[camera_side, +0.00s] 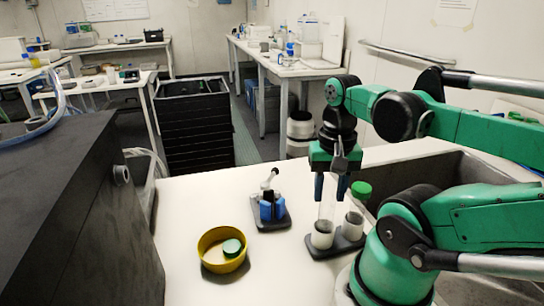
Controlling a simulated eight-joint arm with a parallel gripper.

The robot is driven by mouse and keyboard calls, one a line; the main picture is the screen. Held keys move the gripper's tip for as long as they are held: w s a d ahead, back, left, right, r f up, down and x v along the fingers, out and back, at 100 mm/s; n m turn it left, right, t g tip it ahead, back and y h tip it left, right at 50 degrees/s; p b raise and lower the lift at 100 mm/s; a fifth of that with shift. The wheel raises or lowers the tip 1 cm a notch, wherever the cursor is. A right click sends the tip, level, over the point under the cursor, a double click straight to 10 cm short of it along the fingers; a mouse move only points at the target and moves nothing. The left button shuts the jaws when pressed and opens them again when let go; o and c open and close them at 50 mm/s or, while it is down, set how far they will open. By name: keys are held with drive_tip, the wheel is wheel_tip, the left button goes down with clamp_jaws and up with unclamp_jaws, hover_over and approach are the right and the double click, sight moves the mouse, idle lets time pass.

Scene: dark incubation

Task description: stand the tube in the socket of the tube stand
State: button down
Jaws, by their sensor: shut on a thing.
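My gripper (331,192) points down over the tube stand (342,249), its dark blue fingers shut on a clear tube (327,212). The tube is upright, and its lower end meets the left white socket (321,238) of the stand. I cannot tell how deep it sits in there. The stand has a dark base and a second white socket (352,228) to the right. A green cap (361,189) shows above the right socket, close to the right finger. What lies under this cap is hard to make out.
A yellow bowl (209,257) holding a green-topped round lid (232,248) stands at the front left. A blue device with a lever (271,208) stands left of the tube stand. A dark box (75,215) fills the left edge. White table between them is clear.

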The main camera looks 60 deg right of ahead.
sight(328, 208)
drive_tip(key=shift+f, duration=0.1)
drive_tip(key=shift+f, duration=0.75)
drive_tip(key=shift+f, duration=0.2)
drive_tip(key=shift+f, duration=0.5)
drive_tip(key=shift+f, duration=0.1)
idle(0.5)
drive_tip(key=shift+f, duration=0.45)
drive_tip(key=shift+c, duration=2.1)
unclamp_jaws()
